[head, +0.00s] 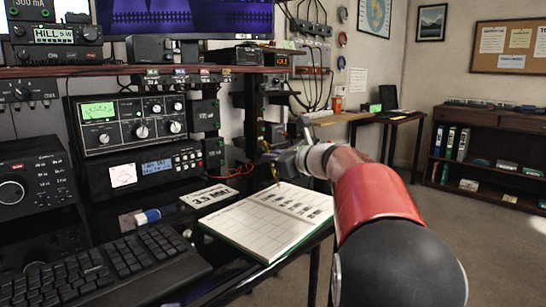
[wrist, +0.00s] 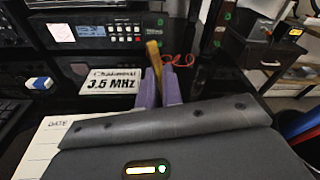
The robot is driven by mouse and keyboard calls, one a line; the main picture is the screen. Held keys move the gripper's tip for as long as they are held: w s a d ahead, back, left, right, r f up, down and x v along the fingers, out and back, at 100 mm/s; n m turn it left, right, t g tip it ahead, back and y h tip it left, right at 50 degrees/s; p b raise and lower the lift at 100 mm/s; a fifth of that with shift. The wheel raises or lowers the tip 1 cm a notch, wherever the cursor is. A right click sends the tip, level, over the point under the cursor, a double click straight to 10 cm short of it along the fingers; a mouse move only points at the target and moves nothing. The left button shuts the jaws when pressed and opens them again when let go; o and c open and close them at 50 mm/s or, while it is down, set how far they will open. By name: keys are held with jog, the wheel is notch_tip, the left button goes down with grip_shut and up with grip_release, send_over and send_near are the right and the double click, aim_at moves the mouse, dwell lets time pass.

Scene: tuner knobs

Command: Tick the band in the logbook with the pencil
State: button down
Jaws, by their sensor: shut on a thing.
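The logbook (head: 245,228) lies open on the desk in the head view, with a ruled grid on its pages and darker entries toward its far right. A white page corner marked "DATE" (wrist: 42,148) shows at lower left in the wrist view. My gripper (wrist: 160,88) has two purple fingers shut on a yellow pencil (wrist: 154,56). In the head view my gripper (head: 274,160) is above the far edge of the logbook, and the pencil (head: 275,176) points down. I cannot tell whether its tip touches the page. My wrist hides most of the logbook in the wrist view.
A card reading "3.5 MHz" (wrist: 112,80) lies beside the logbook. A blue and white eraser-like block (head: 147,216) and a keyboard (head: 100,270) are to the left. Radios with knobs (head: 130,120) stand behind. Red wires (wrist: 180,60) lie past the pencil. Open floor is at right.

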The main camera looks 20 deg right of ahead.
jog(key=shift+f+b, duration=0.45)
dwell(1.0)
jog(key=shift+s+d, duration=0.25)
jog(key=shift+d, duration=0.3)
dwell(0.3)
jog(key=shift+w+d+p, duration=0.3)
jog(key=shift+w+p, duration=0.25)
jog(key=shift+p, duration=0.05)
jog(key=shift+w+d+p, duration=0.25)
jog(key=shift+w+p, duration=0.3)
dwell(0.6)
jog(key=shift+r, duration=0.1)
notch_tip(320, 180, up, 6)
jog(key=p, duration=0.5)
